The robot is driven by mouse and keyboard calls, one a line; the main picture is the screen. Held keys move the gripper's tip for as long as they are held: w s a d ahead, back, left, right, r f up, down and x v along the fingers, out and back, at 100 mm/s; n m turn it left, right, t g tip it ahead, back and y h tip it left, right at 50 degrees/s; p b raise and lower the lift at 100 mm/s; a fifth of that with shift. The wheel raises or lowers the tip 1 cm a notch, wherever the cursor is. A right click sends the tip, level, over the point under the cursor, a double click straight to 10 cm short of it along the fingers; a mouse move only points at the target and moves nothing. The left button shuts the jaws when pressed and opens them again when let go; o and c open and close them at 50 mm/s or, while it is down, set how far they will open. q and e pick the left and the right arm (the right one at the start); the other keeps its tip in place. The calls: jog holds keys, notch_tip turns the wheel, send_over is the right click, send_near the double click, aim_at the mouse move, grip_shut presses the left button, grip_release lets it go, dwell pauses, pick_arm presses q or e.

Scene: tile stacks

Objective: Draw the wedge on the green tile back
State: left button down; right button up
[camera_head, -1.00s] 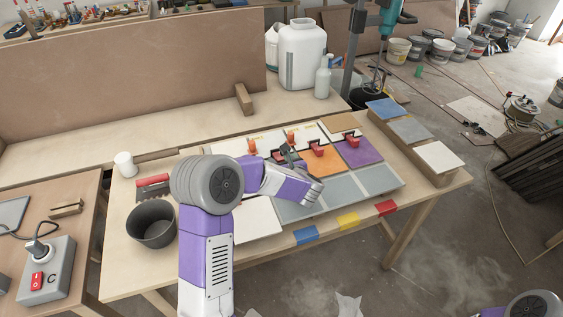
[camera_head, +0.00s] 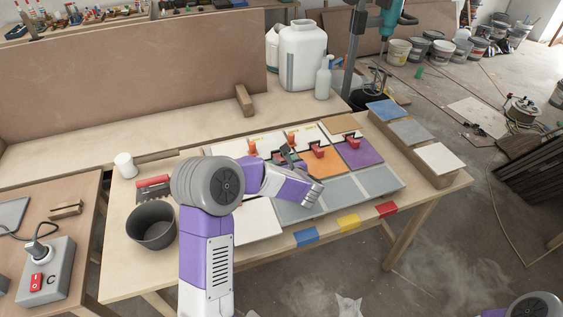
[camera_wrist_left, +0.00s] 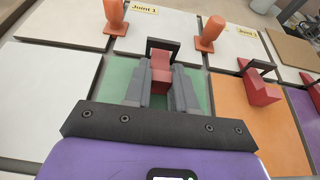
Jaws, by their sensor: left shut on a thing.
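The green tile (camera_wrist_left: 117,80) lies under my left gripper in the left wrist view. A red wedge (camera_wrist_left: 161,66) with a dark strap over it stands on that tile. My left gripper (camera_wrist_left: 163,88) has its grey fingers on both sides of the red wedge and is shut on it. In the head view my left gripper (camera_head: 289,158) is over the tile grid, and the wrist hides most of the green tile. My right gripper is out of view.
An orange tile (camera_head: 324,162) and a purple tile (camera_head: 359,152) to the right carry similar red wedges. Orange pegs (camera_wrist_left: 115,14) stand at the far joints. Grey tiles (camera_head: 341,190) lie in front. A dark bucket (camera_head: 151,224) and a red-handled trowel (camera_head: 154,186) are at left.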

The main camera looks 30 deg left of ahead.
pick_arm(q)
jog(key=v, duration=0.4)
jog(key=shift+d+f, duration=0.15)
jog(key=shift+f, duration=0.15)
jog(key=c, duration=1.3)
grip_release()
jog(key=o, duration=0.4)
jog(key=shift+s, duration=0.15)
jog(key=p+v, duration=0.1)
jog(key=v, duration=0.6)
jog(key=shift+s+d+r, duration=0.15)
